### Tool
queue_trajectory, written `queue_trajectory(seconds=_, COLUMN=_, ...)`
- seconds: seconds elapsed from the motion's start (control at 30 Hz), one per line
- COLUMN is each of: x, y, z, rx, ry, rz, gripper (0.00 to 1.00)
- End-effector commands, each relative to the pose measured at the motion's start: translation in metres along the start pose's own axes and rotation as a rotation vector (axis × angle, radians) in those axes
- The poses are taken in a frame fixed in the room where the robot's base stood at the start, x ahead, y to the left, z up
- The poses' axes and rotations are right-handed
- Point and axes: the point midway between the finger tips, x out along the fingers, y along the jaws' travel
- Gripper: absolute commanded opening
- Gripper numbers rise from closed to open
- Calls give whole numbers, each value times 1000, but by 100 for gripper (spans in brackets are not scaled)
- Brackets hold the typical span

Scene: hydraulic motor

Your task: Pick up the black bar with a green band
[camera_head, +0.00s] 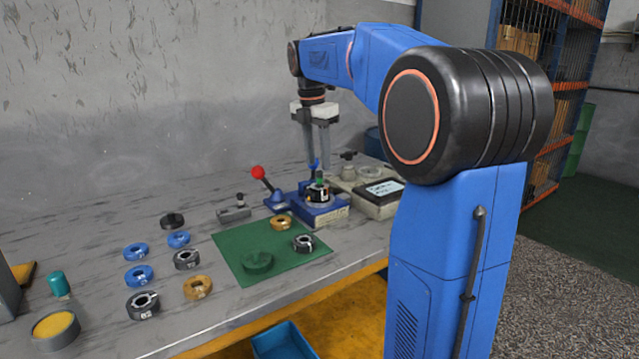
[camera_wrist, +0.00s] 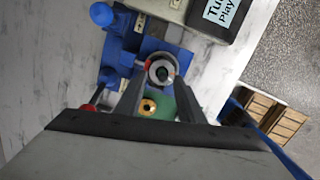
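The black bar with a green band (camera_head: 321,182) appears to stand upright in a dark ring on a blue fixture (camera_head: 322,214). It is small, and its lower part is hidden. In the wrist view its green end (camera_wrist: 162,71) shows inside a pale ring, just beyond the fingertips. My gripper (camera_head: 316,164) hangs pointing down above the fixture, with its two fingers apart. The wrist view also shows my gripper (camera_wrist: 160,90) open, with nothing held between the fingers.
A red-knobbed lever (camera_head: 258,173) stands left of the fixture. A grey box with a labelled screen (camera_head: 384,188) is at its right. A green mat (camera_head: 232,246) with several rings lies in front. More blue, black and brass rings lie on the bench at left.

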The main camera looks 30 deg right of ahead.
Motion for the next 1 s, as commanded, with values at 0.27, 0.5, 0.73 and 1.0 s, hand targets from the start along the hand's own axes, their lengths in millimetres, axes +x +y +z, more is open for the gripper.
queue_trajectory(seconds=0.27, x=35, y=-6, z=-5, rx=0, ry=1, rz=-3, gripper=35)
queue_trajectory(seconds=0.5, x=50, y=-5, z=-5, rx=0, ry=1, rz=-1, gripper=35)
queue_trajectory(seconds=0.73, x=50, y=-5, z=-5, rx=0, ry=0, rz=-1, gripper=26)
queue_trajectory(seconds=1.0, x=49, y=-5, z=-5, rx=0, ry=0, rz=-1, gripper=0)
